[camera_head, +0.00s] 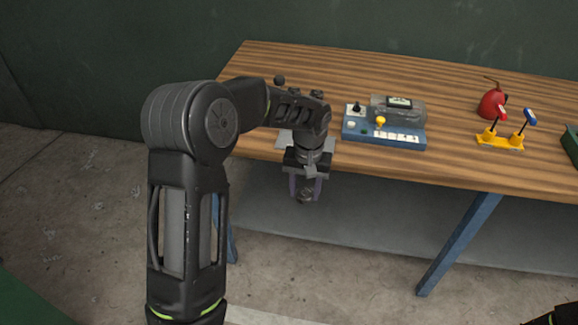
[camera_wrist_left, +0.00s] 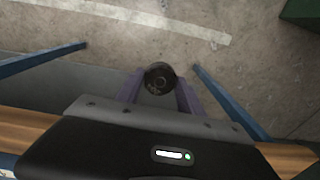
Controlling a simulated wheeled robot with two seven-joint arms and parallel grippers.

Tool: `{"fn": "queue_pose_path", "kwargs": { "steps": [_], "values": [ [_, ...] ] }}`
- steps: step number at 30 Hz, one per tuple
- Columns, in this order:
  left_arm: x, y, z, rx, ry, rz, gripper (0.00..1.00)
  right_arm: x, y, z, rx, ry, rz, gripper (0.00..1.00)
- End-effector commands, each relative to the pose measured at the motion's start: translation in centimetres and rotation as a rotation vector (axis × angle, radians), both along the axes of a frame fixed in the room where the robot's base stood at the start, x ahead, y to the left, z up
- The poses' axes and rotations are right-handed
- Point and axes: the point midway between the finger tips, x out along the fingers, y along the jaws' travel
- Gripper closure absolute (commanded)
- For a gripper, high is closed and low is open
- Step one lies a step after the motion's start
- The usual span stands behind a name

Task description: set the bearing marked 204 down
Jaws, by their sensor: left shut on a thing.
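A dark round bearing (camera_wrist_left: 160,78) with a hole in its middle sits between the purple fingers of my left gripper (camera_wrist_left: 160,92) in the left wrist view. In the head view my left gripper (camera_head: 306,187) points down just in front of the table's front edge, shut on the bearing (camera_head: 306,198). The bearing hangs over the floor, not over the tabletop. No marking on it is readable. My right gripper does not show.
The wooden table (camera_head: 300,62) has blue legs. On it stand a blue control box (camera_head: 385,140), a red rounded object (camera_head: 490,103), a yellow stand (camera_head: 500,142) with levers, and a green object (camera_head: 571,145) at the right edge. The back left tabletop is clear.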

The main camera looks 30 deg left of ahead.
Motion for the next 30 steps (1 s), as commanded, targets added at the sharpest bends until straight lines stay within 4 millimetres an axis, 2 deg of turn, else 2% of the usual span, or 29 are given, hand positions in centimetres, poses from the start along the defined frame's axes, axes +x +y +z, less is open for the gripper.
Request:
{"fn": "queue_pose_path", "kwargs": {
  "steps": [1, 6, 9, 12, 30],
  "values": [
    [-0.3, -1.2, -1.5, -0.001, 0.007, -0.043, 1.00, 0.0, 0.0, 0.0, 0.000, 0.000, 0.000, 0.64],
    [-2.0, -5.3, -6.6, -0.009, 0.009, -0.196, 1.00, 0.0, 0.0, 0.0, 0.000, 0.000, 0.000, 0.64],
    [-3.2, -7.3, -8.7, -0.016, 0.009, -0.268, 1.00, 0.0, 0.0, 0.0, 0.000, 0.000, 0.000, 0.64],
    [-3.8, -8.3, -9.9, -0.023, 0.004, -0.305, 1.00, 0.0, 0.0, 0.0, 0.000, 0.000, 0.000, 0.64],
    [-4.0, -8.6, -10.2, -0.024, 0.003, -0.316, 1.00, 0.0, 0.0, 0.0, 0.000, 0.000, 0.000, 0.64]
  ]
}}
